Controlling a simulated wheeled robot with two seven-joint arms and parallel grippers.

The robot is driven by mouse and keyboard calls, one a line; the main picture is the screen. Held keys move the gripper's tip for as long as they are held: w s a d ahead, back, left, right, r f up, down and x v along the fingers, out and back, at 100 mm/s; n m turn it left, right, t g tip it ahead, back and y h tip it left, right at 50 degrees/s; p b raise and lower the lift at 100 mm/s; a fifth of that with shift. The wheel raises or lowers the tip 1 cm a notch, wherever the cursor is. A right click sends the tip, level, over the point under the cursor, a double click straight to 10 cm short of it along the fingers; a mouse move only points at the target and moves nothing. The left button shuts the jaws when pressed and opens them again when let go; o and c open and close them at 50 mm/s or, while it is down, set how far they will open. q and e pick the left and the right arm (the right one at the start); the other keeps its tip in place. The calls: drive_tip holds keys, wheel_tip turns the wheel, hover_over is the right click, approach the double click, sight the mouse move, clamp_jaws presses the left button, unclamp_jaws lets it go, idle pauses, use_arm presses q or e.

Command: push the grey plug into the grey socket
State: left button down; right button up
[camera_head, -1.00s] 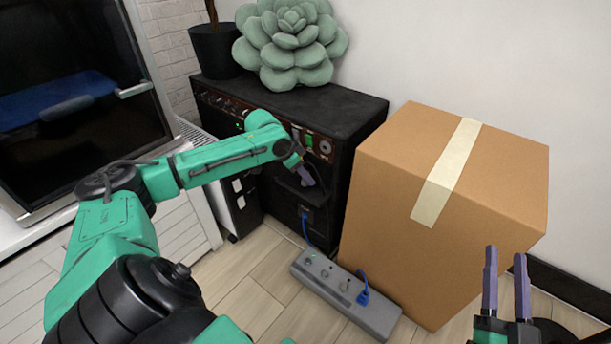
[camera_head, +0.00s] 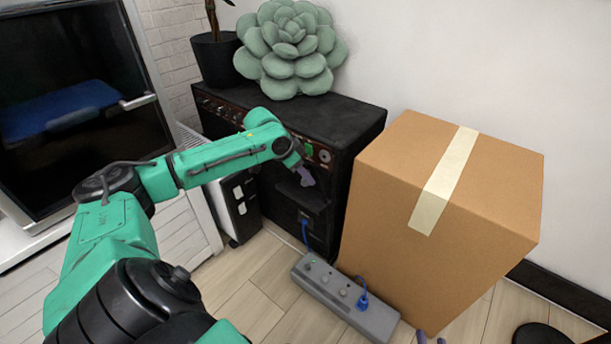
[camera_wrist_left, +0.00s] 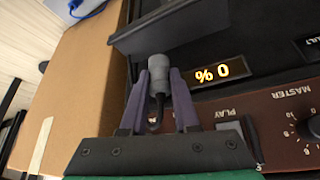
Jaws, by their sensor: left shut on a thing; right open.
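My left gripper (camera_head: 303,178) is at the front of the black amplifier cabinet (camera_head: 345,110). In the left wrist view my left gripper (camera_wrist_left: 159,80) is shut on the grey plug (camera_wrist_left: 158,66), with one purple finger on each side. A dark cable loops behind the plug between the fingers. The plug's far end meets the dark panel in the picture, and I cannot tell whether they touch. I cannot make out the grey socket. A lit display (camera_wrist_left: 219,72) reads "% 0" beside the plug. Only the tips of my right gripper (camera_head: 430,339) show at the bottom edge, apart and empty.
A large cardboard box (camera_head: 400,215) stands close to the right of the cabinet. A grey power strip (camera_head: 345,299) with a blue plug (camera_head: 362,301) lies on the floor in front. A succulent-shaped cushion (camera_head: 288,50) and a potted plant (camera_head: 214,58) are on top.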

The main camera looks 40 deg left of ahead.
use_arm(q)
wheel_tip(320, 180, up, 2)
drive_tip(key=shift+s+a+r+p, duration=0.1)
drive_tip(key=shift+p, duration=0.5)
use_arm(e)
drive_tip(key=s+f+g, duration=0.2)
drive_tip(key=s+f, duration=0.2)
drive_tip(key=s, duration=0.1)
use_arm(q)
drive_tip(key=s+p, duration=0.4)
drive_tip(key=s, duration=1.5)
drive_tip(key=shift+s+d+f, duration=0.2)
drive_tip(key=shift+d, duration=0.15)
use_arm(e)
drive_tip(key=shift+g, duration=0.5)
drive_tip(key=r, duration=0.5)
drive_tip(key=shift+w+r, duration=0.2)
drive_tip(key=shift+w, duration=0.1)
